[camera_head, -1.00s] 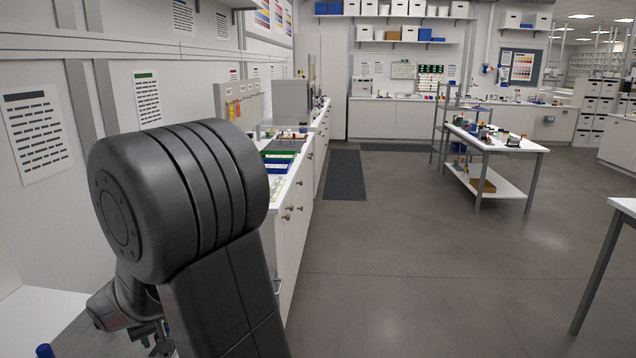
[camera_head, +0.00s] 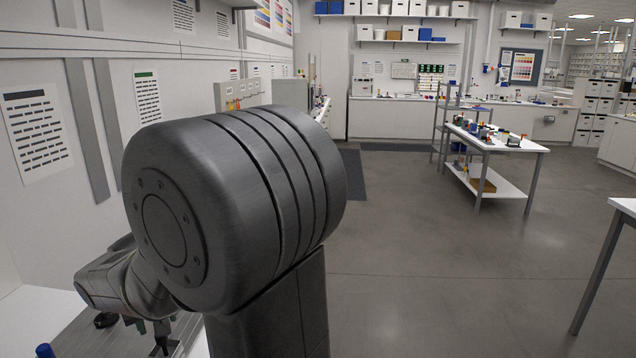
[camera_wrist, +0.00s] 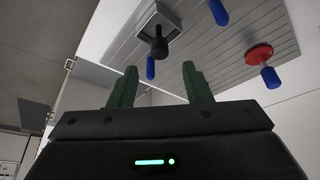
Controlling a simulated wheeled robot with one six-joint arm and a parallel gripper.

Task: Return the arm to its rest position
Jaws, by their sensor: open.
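My gripper (camera_wrist: 158,88) is open in the wrist view, with its two green fingers apart and nothing between them. In the head view my gripper (camera_head: 152,335) shows only in part at the lower left, beneath my dark arm. The arm's large joint covers the middle left of that view and hides much of the counter behind it.
The wrist view shows a grooved grey board (camera_wrist: 190,50) with blue-ended items (camera_wrist: 270,77), one with a red disc (camera_wrist: 258,54), and a black knob (camera_wrist: 159,47). In the head view a white table (camera_head: 495,142) holds small items. The grey floor (camera_head: 430,250) is clear.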

